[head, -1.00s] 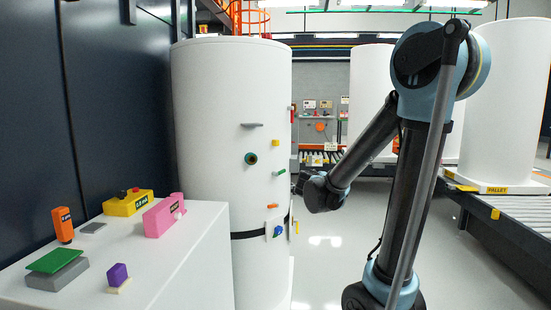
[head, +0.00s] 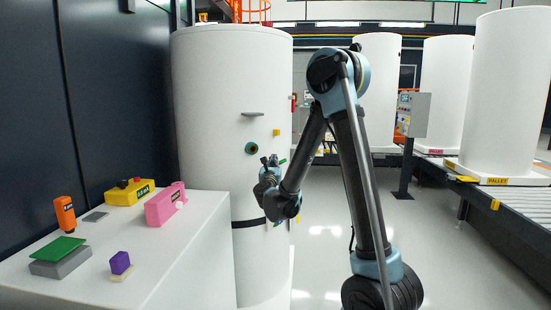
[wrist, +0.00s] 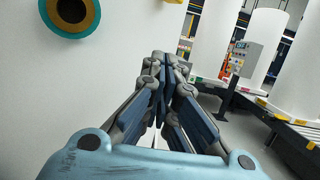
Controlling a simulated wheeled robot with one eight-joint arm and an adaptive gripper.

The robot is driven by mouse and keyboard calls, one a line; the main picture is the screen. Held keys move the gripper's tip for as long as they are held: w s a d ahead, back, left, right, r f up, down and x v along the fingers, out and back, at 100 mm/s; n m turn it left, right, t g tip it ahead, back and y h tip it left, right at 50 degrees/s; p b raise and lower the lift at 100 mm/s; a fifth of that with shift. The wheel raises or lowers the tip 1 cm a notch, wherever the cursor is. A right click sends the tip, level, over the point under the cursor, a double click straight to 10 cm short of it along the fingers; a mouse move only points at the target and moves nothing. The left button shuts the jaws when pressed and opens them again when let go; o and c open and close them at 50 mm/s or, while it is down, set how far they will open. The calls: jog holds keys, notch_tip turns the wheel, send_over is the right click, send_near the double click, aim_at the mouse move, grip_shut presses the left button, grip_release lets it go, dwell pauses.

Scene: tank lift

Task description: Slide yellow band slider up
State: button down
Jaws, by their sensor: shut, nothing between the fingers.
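A tall white tank (head: 210,130) stands behind the white bench. A small yellow block (head: 276,132) sits on its wall at upper right. A dark band (head: 245,224) runs around the tank lower down, partly hidden by my arm. I cannot tell for sure which yellow part is the band slider. My gripper (head: 270,162) is in front of the tank's right side, below the yellow block and above the band. In the wrist view my gripper (wrist: 163,62) is shut and empty, with the tank wall to its left. I cannot tell whether it touches the tank.
A green-and-dark round port (head: 251,149) and a grey handle (head: 252,114) are on the tank. The bench (head: 190,250) holds a pink block (head: 160,207), a yellow box (head: 125,195) and other small items. A control panel (head: 415,115) stands at right. Floor between is clear.

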aim_at(276, 132)
jog(key=x, duration=0.9)
jog(key=shift+d, duration=0.1)
jog(key=shift+s+r, duration=0.1)
jog(key=shift+r, duration=1.9)
jog(key=shift+r, duration=0.75)
jog(key=shift+f, duration=0.1)
